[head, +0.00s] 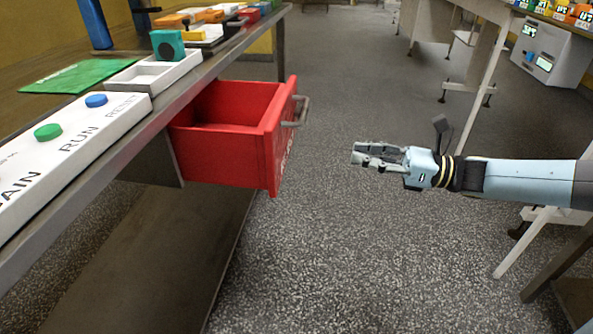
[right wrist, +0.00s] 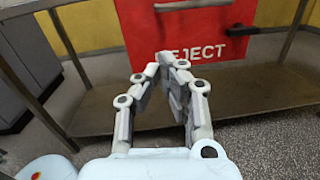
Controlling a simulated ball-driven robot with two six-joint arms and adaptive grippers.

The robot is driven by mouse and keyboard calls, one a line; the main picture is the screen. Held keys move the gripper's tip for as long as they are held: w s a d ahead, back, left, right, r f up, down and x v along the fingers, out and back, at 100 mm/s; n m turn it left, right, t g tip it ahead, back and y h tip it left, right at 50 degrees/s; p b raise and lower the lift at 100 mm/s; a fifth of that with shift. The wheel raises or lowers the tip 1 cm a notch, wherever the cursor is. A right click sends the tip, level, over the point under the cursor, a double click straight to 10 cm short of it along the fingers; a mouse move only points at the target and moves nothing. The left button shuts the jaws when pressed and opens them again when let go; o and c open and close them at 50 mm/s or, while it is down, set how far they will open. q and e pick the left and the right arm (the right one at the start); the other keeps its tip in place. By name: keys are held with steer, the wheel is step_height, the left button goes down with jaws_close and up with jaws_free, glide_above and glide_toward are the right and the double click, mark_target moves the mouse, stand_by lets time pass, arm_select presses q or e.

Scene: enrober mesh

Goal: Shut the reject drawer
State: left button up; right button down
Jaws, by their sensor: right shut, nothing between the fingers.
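The red reject drawer (head: 222,135) stands pulled out from under the left workbench in the head view. It looks empty inside. A grey bar handle (head: 297,111) is on its front. In the right wrist view the drawer front (right wrist: 180,35) shows the word REJECT, with the handle (right wrist: 195,4) at the top edge. My right gripper (head: 362,155) is shut and empty, to the right of the drawer front, pointing at it with a clear gap between. It also shows in the right wrist view (right wrist: 166,66), below and in front of the drawer. My left gripper is not in view.
The workbench (head: 190,82) carries a white panel (head: 75,145) with green and blue buttons, a white tray (head: 152,76) and a green mat (head: 77,76). A lower shelf (head: 150,255) runs beneath. The floor between the benches is clear. Another table stands at the right.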

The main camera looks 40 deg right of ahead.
steer(key=n+g+b, duration=0.1)
steer(key=n, duration=0.1)
steer(key=b, duration=0.3)
glide_toward(283, 144)
steer(key=shift+y, duration=0.3)
steer(key=x, duration=0.6)
steer(key=shift+w+f, duration=0.1)
steer(key=shift+w, duration=0.15)
steer(key=shift+w+a, duration=0.3)
steer(key=shift+w, duration=0.05)
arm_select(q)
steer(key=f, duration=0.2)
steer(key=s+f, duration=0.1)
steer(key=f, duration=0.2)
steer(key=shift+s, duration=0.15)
